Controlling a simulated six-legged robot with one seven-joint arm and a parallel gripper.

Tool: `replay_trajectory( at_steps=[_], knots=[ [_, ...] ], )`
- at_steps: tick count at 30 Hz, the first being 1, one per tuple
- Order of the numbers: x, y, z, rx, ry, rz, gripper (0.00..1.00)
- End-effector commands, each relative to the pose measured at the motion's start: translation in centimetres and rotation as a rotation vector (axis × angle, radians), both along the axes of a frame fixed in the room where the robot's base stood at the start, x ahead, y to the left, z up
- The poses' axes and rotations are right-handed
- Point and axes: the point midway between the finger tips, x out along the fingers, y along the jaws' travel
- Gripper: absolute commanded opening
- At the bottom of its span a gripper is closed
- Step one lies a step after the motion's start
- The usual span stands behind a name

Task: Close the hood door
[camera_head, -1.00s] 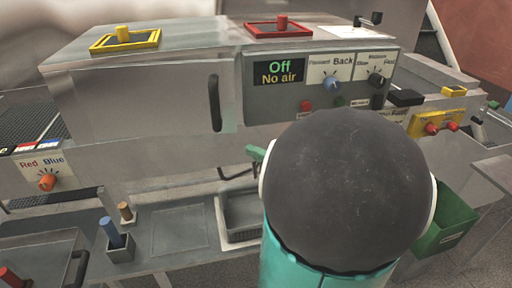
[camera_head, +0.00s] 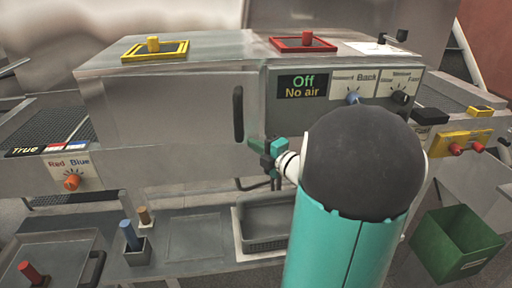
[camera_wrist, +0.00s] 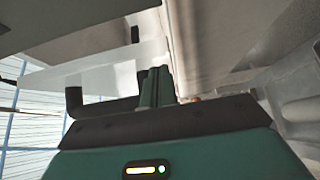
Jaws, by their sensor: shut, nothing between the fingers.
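The hood door (camera_head: 170,108) is the flat grey panel on the front of the metal hood, left of the control panel, in the head view. Its black upright handle (camera_head: 238,114) is near its right edge. Whether the door stands slightly ajar or flush, I cannot tell. My gripper (camera_head: 268,148) is just below and right of the handle, apart from it in the picture. My arm hides part of the control panel. In the wrist view my gripper's teal fingers (camera_wrist: 157,75) are together and empty, with pale metal panels beyond them.
The control panel (camera_head: 345,92) with an "Off / No air" display is right of the door. A green bin (camera_head: 455,243) is at the lower right.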

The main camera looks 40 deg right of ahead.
Motion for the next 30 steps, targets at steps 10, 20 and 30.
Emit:
replay_trajectory(
  at_steps=[10,20,30],
  knots=[
    [2.6,-2.5,0.0,0.0,0.0,0.003,0.0],
    [3.0,-2.9,0.0,0.0,0.0,0.002,0.0],
    [3.1,-2.8,0.0,0.0,0.0,0.003,0.0]
  ],
)
